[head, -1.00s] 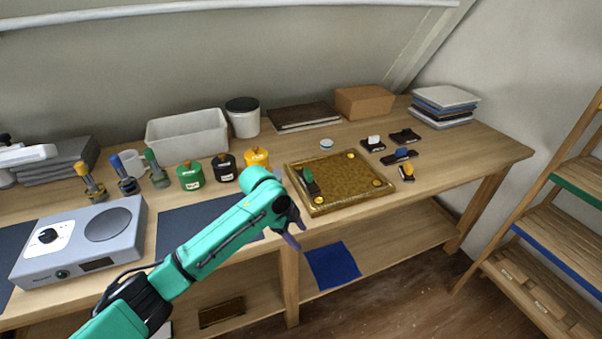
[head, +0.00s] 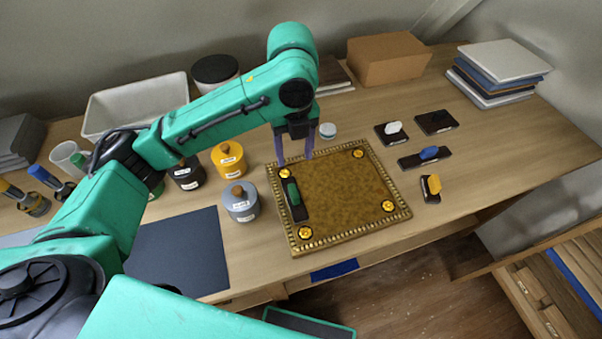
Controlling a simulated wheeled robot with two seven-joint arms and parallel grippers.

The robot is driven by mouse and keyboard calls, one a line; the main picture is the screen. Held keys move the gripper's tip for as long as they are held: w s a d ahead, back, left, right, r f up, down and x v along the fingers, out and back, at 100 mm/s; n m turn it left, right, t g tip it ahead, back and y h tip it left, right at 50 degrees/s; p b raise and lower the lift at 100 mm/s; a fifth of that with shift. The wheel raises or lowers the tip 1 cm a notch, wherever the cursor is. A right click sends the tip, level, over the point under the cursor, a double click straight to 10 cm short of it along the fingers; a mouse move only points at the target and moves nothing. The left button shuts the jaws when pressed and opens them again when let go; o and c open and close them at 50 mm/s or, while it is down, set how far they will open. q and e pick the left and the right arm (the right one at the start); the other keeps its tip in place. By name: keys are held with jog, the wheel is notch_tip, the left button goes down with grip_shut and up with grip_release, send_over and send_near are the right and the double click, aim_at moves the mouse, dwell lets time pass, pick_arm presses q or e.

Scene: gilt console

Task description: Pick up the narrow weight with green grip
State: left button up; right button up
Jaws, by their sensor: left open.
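The narrow weight with green grip (head: 296,207) is a slim dark block with a green handle. It lies on the left part of the gilt console (head: 345,193), a gold-brown panel with a beaded rim and round gold knobs at its corners. My left gripper (head: 296,162) is open and empty, fingers pointing down. Its fingertips show just beyond the far end of the weight and look apart from it; their exact height is hard to tell. My right gripper is not in view.
Right of the console lie dark blocks with white (head: 393,128), blue (head: 429,153) and yellow (head: 434,184) grips, and a plain dark one (head: 436,122). A grey jar (head: 240,202) and yellow jar (head: 229,159) stand close left. A small white-topped disc (head: 327,131) sits behind.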

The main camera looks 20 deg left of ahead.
pick_arm(q)
send_over(294, 190)
jog(key=s, duration=0.1)
jog(key=f, duration=0.5)
jog(key=shift+s+f+p, duration=0.2)
jog(key=shift+f+p, duration=0.1)
jog(key=shift+w+f, duration=0.25)
jog(key=shift+f, duration=0.4)
jog(key=shift+w+f, duration=0.2)
jog(key=shift+f, duration=0.4)
jog(key=f, duration=0.2)
jog(key=f+p, duration=0.1)
jog(key=f, duration=0.1)
jog(key=shift+w+f, duration=0.2)
jog(key=shift+f, duration=0.25)
jog(key=shift+c, duration=0.3)
grip_shut()
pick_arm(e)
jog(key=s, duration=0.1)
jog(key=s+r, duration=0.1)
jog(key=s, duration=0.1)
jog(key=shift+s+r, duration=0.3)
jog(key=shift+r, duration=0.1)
